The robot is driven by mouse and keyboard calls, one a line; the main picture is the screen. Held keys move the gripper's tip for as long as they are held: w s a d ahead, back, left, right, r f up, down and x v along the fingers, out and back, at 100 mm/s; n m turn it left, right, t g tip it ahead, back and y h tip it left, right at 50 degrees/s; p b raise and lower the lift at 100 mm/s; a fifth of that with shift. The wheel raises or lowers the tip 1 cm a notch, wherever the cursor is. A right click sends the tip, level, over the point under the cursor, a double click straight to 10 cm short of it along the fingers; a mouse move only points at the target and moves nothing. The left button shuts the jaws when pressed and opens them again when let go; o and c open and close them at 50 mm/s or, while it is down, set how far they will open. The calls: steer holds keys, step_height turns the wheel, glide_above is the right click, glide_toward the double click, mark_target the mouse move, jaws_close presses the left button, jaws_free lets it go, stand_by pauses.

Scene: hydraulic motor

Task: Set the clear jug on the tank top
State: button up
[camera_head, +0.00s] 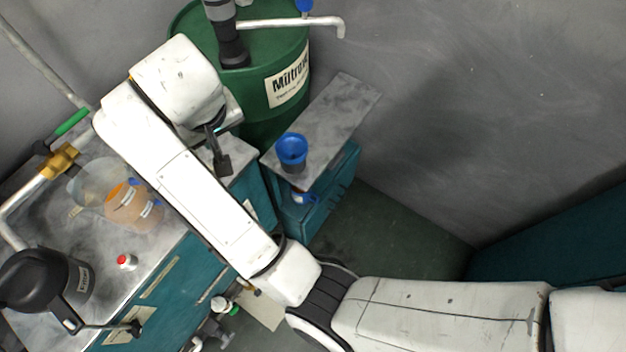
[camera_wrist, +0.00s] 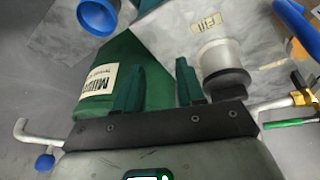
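My gripper (camera_head: 220,152) is well right of the jug, over the cabinet's far end. In the wrist view the gripper (camera_wrist: 157,88) has its two dark green fingers apart, with nothing held between them. Near the right finger is a pale cylinder with a black collar (camera_wrist: 222,68), beside a "Fill" label (camera_wrist: 209,24) on a grey surface. I cannot tell for certain which grey surface is the tank top.
A blue funnel (camera_head: 291,150) stands on a grey board (camera_head: 342,108) over a teal box. A green drum (camera_head: 262,105) is behind. A black can (camera_head: 45,280) and a small red-capped item (camera_head: 126,261) stand near the jug. A brass valve (camera_head: 58,162) with a green lever is behind it.

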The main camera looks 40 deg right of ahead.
steer(key=s+d+f, duration=0.5)
steer(key=d, duration=0.3)
steer(key=s+d+f, duration=0.6)
steer(key=d, duration=0.2)
steer(key=s+d+f+g, duration=0.1)
steer(key=s+d+f, duration=0.1)
steer(key=s, duration=0.7)
steer(key=s+d+f+g+y, duration=0.1)
steer(key=s+f, duration=0.3)
steer(key=s, duration=0.6)
steer(key=shift+s+d+f+g, duration=0.2)
steer(key=shift+s+d+g, duration=0.1)
steer(key=shift+d, duration=0.1)
